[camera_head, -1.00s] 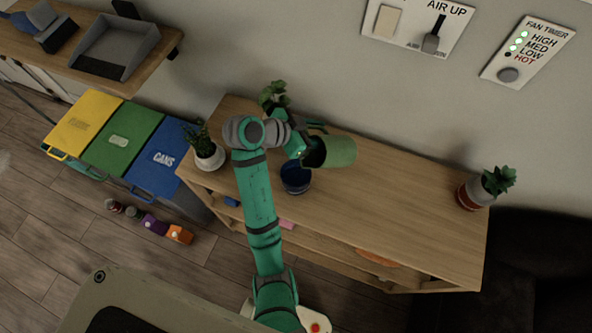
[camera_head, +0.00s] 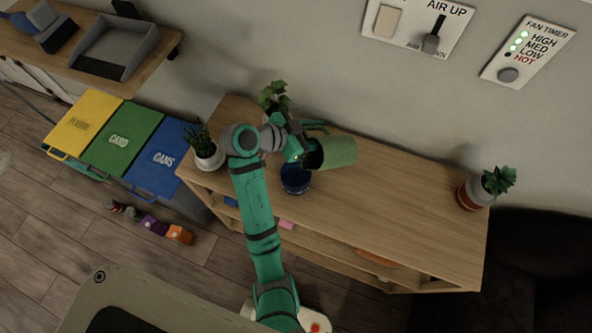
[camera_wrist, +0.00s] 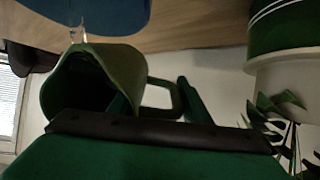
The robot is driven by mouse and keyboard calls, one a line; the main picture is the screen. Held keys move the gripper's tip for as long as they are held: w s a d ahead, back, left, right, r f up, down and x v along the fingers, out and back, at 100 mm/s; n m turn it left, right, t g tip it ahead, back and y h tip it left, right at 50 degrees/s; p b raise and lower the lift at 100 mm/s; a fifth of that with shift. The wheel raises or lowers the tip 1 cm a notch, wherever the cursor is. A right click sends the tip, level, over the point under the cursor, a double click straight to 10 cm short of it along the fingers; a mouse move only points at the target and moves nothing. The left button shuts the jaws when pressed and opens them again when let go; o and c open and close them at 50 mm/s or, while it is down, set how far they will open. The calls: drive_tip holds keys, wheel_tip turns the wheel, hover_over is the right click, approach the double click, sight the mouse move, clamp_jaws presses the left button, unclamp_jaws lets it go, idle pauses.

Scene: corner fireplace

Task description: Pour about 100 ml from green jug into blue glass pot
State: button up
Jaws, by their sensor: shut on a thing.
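The green jug (camera_head: 340,153) lies tipped on its side in the air, its dark mouth facing left over the right rim of the blue glass pot (camera_head: 295,186). The pot stands upright on the wooden shelf top. My gripper (camera_head: 304,141) is behind the jug's mouth and shut on its handle. In the wrist view my gripper (camera_wrist: 157,104) has the jug's handle between its fingers, and the jug (camera_wrist: 115,62) shows its dark opening. The blue pot (camera_wrist: 95,12) is at the top edge, with a clear streak between it and the jug's lip. The liquid levels are hidden.
The wooden shelf unit (camera_head: 400,215) has a clear top to the right. Potted plants stand at its left (camera_head: 206,152), its back (camera_head: 273,97) and its right end (camera_head: 484,188). Wall control panels (camera_head: 418,25) are behind. Coloured bins (camera_head: 120,140) stand at the left.

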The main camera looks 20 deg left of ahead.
drive_tip(key=shift+t, duration=0.3)
idle(0.9)
drive_tip(key=shift+w+d+r+g, duration=0.1)
drive_tip(key=shift+r+g, duration=0.1)
drive_tip(key=shift+g, duration=0.2)
drive_tip(key=shift+g+y, duration=0.4)
drive_tip(key=shift+y, duration=0.3)
drive_tip(key=shift+f+g+y, duration=0.2)
drive_tip(key=shift+g+y, duration=0.2)
drive_tip(key=shift+g, duration=0.1)
drive_tip(key=shift+f+g+y, duration=0.6)
drive_tip(key=shift+f, duration=0.3)
drive_tip(key=shift+w+r+g+y, duration=0.1)
drive_tip(key=shift+w+g+y, duration=0.1)
drive_tip(key=shift+g+y, duration=0.15)
drive_tip(key=shift+d+g+y, duration=0.1)
drive_tip(key=shift+g+y, duration=0.15)
